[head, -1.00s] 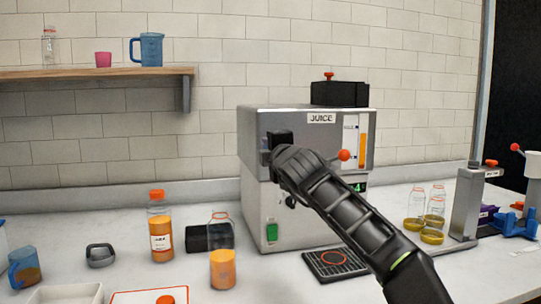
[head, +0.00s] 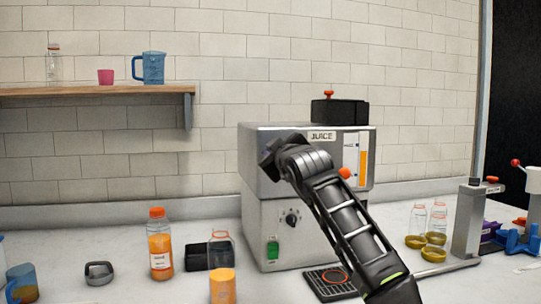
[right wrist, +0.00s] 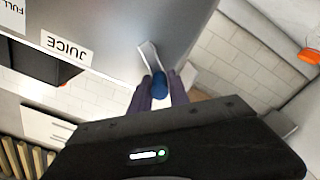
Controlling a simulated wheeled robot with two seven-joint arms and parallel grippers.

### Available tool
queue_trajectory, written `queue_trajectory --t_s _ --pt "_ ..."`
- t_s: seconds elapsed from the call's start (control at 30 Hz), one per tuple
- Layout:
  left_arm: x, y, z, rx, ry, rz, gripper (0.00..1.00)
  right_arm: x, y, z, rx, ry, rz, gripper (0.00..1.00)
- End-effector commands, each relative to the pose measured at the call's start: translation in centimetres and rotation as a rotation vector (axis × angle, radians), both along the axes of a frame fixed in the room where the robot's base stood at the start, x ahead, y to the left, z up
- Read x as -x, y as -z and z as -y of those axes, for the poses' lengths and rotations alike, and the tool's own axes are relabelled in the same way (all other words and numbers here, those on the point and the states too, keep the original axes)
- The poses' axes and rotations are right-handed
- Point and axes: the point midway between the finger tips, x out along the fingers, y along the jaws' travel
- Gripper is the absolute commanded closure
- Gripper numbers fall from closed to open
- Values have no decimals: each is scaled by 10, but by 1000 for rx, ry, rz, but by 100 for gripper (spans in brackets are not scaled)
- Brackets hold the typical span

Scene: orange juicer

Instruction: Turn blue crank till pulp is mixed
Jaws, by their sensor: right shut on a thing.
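The juicer (head: 262,225) is a grey metal box labelled JUICE on the counter. An orange column shows in its front window (head: 363,165). My right gripper (head: 268,160) is at the upper left of its front, and my arm covers part of the front. In the right wrist view the fingers of my right gripper (right wrist: 160,92) are shut on the blue knob (right wrist: 159,84) of the crank. The crank's pale metal arm (right wrist: 149,56) runs from the knob to the juicer's face. The crank is hidden in the head view. My left gripper is not in view.
An orange-filled bottle (head: 160,245) and a jar of orange liquid (head: 222,285) stand left of the juicer. A dark drip tray (head: 325,282) lies below its front. Glass jars (head: 437,222) and a metal stand (head: 468,222) are at the right. A shelf (head: 90,92) hangs at upper left.

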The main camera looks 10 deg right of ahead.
Motion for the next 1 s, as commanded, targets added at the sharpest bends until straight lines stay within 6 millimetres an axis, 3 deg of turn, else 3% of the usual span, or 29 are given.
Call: queue_trajectory --t_s 0.4,0.93,0.97,1.0 --pt "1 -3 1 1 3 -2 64 -2 -3 8 -243 1 -26 100" --pt "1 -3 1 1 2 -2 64 -2 -3 8 -276 1 -29 100" --pt "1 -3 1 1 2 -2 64 -2 -3 8 -276 1 -29 77" --pt "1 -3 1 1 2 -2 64 -2 -3 8 -276 1 -29 74"
